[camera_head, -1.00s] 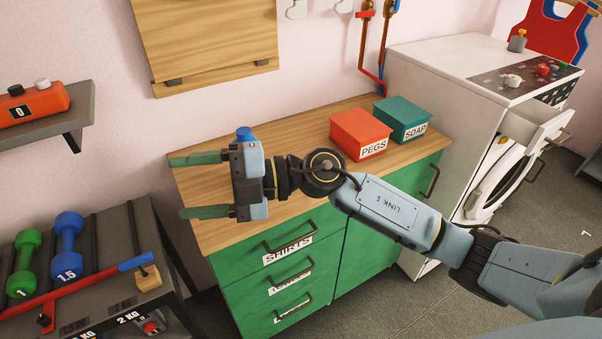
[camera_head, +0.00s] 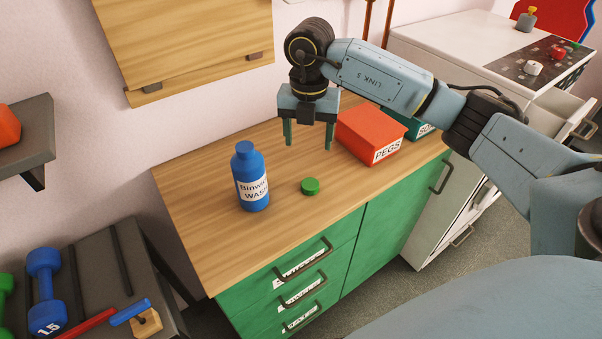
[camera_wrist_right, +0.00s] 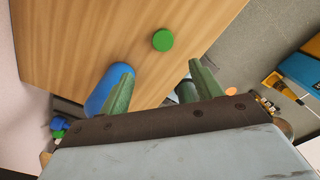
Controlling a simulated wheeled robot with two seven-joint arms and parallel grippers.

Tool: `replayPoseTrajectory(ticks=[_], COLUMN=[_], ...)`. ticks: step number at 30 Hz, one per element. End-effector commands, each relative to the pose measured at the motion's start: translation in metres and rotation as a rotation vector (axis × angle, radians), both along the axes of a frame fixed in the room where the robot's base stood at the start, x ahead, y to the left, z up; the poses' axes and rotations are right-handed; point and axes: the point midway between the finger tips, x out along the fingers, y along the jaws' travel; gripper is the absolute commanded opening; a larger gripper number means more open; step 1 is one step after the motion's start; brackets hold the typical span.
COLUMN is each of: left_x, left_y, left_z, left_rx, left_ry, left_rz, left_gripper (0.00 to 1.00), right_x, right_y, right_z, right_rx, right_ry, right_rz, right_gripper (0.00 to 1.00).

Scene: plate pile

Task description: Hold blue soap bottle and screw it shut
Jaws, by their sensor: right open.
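The blue soap bottle (camera_head: 250,178), with a white label, stands upright on the wooden worktop in the head view. Its narrow top is blue. A green cap (camera_head: 310,186) lies on the wood to the right of the bottle, apart from it. My right gripper (camera_head: 309,146) points down with two green fingers, open and empty, above the worktop behind the cap. In the right wrist view the bottle (camera_wrist_right: 106,92) is partly hidden behind one finger of the gripper (camera_wrist_right: 160,65), and the cap (camera_wrist_right: 163,40) shows beyond the gap between the fingers. My left gripper is not in view.
The red PEGS box (camera_head: 369,132) stands right of my right gripper, with the teal SOAP box (camera_head: 424,128) partly hidden behind it. A wooden panel (camera_head: 185,45) hangs on the wall. The worktop's front (camera_head: 235,262) is clear above the green drawers.

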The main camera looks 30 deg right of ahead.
Motion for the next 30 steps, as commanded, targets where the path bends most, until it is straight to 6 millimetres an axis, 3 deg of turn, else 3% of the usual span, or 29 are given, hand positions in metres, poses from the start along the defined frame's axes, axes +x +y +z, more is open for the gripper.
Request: replayPoseTrajectory(ticks=[4,9,13,21,30], left_x=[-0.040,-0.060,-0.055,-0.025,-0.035], left_y=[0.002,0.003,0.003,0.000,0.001], left_z=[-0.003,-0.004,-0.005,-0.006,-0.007], left_rx=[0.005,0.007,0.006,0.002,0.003], left_ry=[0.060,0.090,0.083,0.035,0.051], left_rz=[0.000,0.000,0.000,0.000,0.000], left_gripper=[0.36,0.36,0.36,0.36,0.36], right_x=[0.000,0.000,-0.001,0.000,0.000], right_y=[0.000,0.001,0.001,0.000,0.000], right_z=[0.000,-0.006,-0.028,-0.074,-0.082], right_rx=[0.001,0.002,0.003,0.004,0.003], right_ry=[0.000,0.001,0.004,0.002,-0.001], right_rz=[0.001,0.001,0.002,0.001,0.003], right_gripper=[0.65,0.65,0.65,0.65,0.65])
